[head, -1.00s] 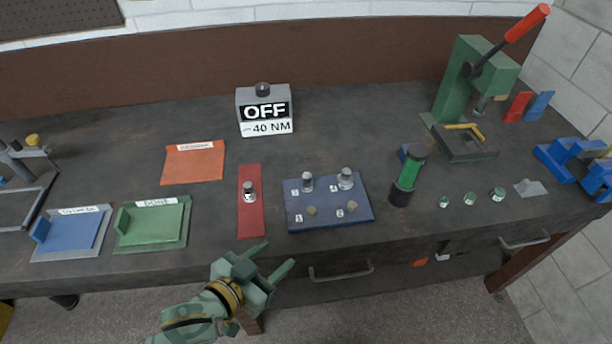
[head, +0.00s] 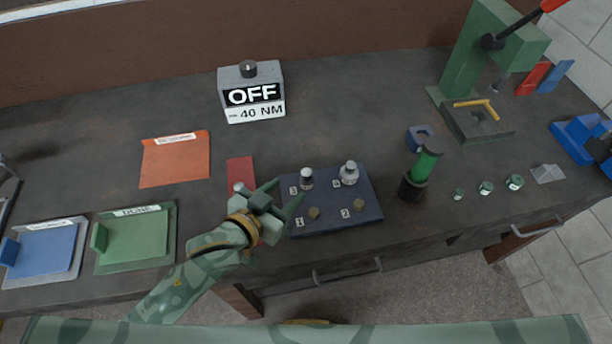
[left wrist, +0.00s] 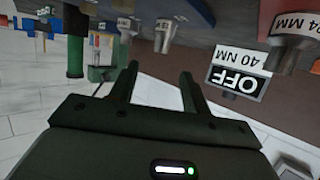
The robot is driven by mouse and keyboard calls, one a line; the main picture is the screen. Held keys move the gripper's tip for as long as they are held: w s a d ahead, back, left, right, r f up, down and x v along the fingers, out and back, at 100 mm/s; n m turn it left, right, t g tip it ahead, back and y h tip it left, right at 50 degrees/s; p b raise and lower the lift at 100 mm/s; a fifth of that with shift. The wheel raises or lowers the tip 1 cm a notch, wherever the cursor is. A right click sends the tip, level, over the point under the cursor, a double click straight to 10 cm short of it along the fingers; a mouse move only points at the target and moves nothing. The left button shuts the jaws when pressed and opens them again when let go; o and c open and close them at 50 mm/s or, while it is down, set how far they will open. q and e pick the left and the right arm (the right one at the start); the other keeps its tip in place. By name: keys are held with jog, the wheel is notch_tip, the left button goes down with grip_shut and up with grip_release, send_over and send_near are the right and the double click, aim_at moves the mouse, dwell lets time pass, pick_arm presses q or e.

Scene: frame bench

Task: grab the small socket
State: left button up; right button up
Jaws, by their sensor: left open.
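Two silvery sockets stand upright on the dark blue board (head: 335,222). The smaller socket (head: 306,179) is at the back left of the board and the wider socket (head: 348,173) is to its right. In the left wrist view, which is upside down, the smaller socket (left wrist: 165,35) shows beyond the fingers, with the wider one (left wrist: 125,25) beside it. My left gripper (head: 288,194) is open and empty at the board's left edge, short of the smaller socket. A third socket (head: 240,187), marked 24 MM in the wrist view (left wrist: 292,38), stands on the red strip (head: 240,169), partly hidden by my gripper. My right gripper is not in view.
A grey box reading OFF, 40 NM (head: 252,92) stands behind. A green-handled tool (head: 425,165) stands right of the board. A green press (head: 480,65) is at the back right. Orange (head: 175,160), green (head: 138,240) and blue (head: 45,252) trays lie left. The bench middle is clear.

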aim_at(304, 177)
pick_arm(q)
jog(key=x, duration=0.4)
jog(key=shift+a+b, duration=0.15)
jog(key=shift+b, duration=0.15)
jog(key=shift+w+d+f, duration=0.25)
jog(key=shift+w+d, duration=0.1)
jog(key=shift+w, duration=0.1)
jog(key=b+x, duration=0.1)
jog(key=x, duration=0.4)
jog(key=shift+f+b, duration=0.15)
jog(key=shift+b, duration=0.2)
jog(key=shift+s+a, duration=0.1)
jog(key=shift+s, duration=0.05)
grip_shut()
